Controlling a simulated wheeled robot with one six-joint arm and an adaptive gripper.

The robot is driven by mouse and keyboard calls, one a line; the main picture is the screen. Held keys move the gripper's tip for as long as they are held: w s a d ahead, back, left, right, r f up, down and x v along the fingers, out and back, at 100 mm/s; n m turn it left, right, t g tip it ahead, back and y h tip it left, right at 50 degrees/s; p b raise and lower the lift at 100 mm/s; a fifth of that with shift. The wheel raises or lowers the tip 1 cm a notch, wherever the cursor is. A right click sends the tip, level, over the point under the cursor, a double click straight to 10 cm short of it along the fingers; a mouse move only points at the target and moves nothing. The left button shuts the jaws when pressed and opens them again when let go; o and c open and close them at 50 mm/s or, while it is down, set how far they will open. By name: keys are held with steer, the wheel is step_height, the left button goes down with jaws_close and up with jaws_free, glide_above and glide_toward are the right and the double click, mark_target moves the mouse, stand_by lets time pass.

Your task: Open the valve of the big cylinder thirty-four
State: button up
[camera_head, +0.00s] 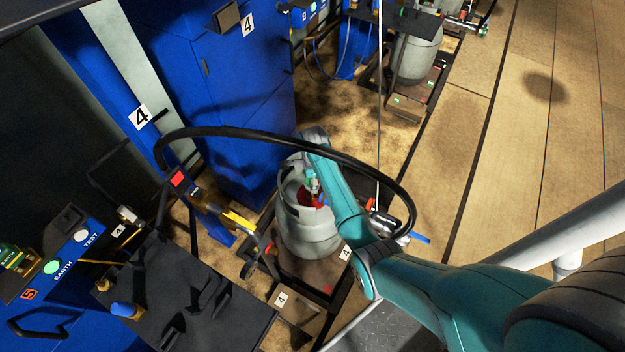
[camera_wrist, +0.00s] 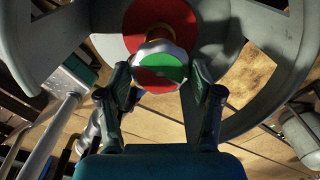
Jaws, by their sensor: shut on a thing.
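A big grey gas cylinder (camera_head: 305,238) stands upright on a dark scale platform with labels reading 4; I see no thirty-four on it. Its open collar surrounds the valve, and the collar also shows in the wrist view (camera_wrist: 235,110). A round valve knob with a green and red face (camera_wrist: 162,72) sits in the middle of the wrist view, above a red disc (camera_wrist: 160,22). My gripper (camera_wrist: 160,80) is shut on the knob, with one finger on each side. In the head view my gripper (camera_head: 313,184) reaches down into the collar, and my wrist partly hides the valve.
A yellow-handled tool (camera_head: 237,221) is left of the cylinder. A blue cabinet (camera_head: 215,90) stands behind, and a blue control box (camera_head: 68,260) is at left. Another cylinder (camera_head: 417,55) stands farther back.

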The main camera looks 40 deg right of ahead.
steer(key=n, duration=0.3)
steer(key=shift+n, duration=0.4)
steer(key=n, duration=0.4)
steer(key=shift+n, duration=0.3)
steer(key=n, duration=0.4)
steer(key=shift+n, duration=0.3)
steer(key=n, duration=1.2)
steer(key=shift+n, duration=0.3)
steer(key=n, duration=0.4)
steer(key=shift+n, duration=2.1)
